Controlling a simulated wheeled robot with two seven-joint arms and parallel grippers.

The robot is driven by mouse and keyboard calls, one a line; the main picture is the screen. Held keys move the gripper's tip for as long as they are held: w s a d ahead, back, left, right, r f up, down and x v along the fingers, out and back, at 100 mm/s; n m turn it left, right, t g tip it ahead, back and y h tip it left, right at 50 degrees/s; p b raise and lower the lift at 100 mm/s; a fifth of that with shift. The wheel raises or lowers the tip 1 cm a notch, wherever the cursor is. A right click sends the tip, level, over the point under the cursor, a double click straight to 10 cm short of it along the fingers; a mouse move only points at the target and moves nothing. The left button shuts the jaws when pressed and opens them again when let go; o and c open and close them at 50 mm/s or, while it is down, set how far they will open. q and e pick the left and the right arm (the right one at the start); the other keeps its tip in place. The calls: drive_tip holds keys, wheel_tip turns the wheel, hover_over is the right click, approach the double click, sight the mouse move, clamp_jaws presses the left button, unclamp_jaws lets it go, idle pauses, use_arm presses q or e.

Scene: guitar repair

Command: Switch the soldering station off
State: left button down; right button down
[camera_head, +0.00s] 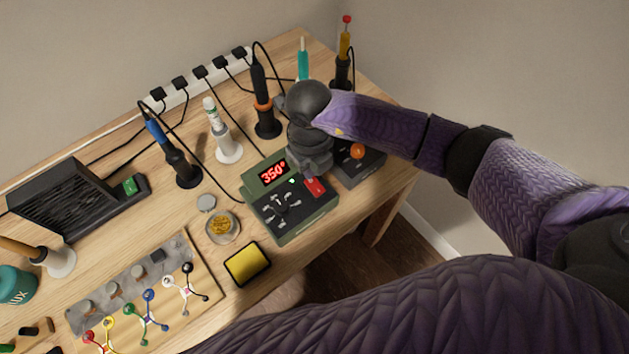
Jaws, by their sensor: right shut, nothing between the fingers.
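The soldering station (283,214) is a green box near the table's right front edge. Its display (273,173) glows red and reads 350°. A red switch (315,187) sits at the right of its top face, with dark knobs or marks to the left of it. My right gripper (309,177) points down just above the red switch. Its fingers are shut and empty, and they partly hide the area behind the switch. I cannot tell whether the fingertips touch the switch. My left gripper is not in view.
A dark box with an orange knob (358,151) stands right of the station. Irons in stands (180,160) and a power strip (200,84) are behind. A yellow sponge (247,264) and a tin of brass wool (222,226) lie to the left.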

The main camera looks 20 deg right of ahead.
drive_tip(key=shift+f+b, duration=0.95)
drive_tip(key=shift+f, duration=0.25)
idle(1.0)
wheel_tip(320, 180, up, 7)
drive_tip(key=p, duration=0.6)
drive_tip(key=shift+r, duration=0.15)
